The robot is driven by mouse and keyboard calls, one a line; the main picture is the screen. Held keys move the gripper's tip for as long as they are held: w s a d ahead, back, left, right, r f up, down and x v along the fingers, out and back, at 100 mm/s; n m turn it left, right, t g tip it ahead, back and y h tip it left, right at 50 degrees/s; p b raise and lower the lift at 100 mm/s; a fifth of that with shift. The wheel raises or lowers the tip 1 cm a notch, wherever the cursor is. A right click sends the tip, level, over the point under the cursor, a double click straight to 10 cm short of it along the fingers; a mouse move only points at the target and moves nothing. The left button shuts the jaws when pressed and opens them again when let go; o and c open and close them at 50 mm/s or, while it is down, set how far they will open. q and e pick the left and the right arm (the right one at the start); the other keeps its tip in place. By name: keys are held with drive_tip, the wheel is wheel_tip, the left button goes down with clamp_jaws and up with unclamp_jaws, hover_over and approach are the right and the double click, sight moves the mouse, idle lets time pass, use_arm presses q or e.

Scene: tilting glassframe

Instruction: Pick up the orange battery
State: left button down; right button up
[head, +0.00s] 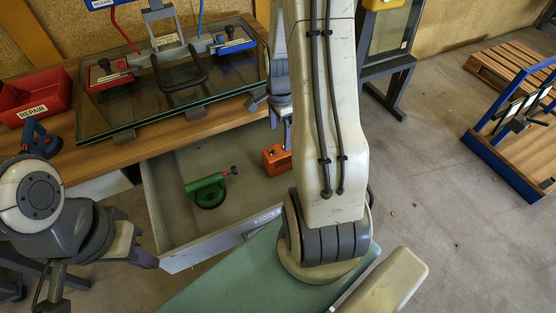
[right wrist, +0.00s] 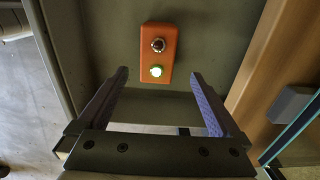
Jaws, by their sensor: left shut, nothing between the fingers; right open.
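The orange battery (head: 274,160) lies in the open drawer (head: 158,205), partly hidden behind my right arm in the head view. In the right wrist view the orange battery (right wrist: 157,53) shows a dark round terminal and a bright one. My right gripper (right wrist: 160,85) is open and empty, its two fingers pointing toward the battery with a gap left between them. In the head view my right gripper (head: 286,128) is mostly covered by the arm, just above the battery. My left gripper (head: 146,261) is shut and empty, low at the left, outside the drawer.
A green suction lifter (head: 208,190) lies in the drawer left of the battery. Above is a workbench (head: 105,155) with a glass pane (head: 120,110), a red REPAIR bin (head: 35,95) and a blue tool (head: 40,140). Drawer walls surround the battery. A pallet (head: 500,62) stands far right.

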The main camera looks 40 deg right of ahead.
sight(279, 150)
drive_tip(key=f, duration=0.9)
drive_tip(key=shift+s+a+b, duration=0.15)
drive_tip(key=shift+a+b, duration=0.05)
drive_tip(key=shift+b, duration=0.1)
clamp_jaws()
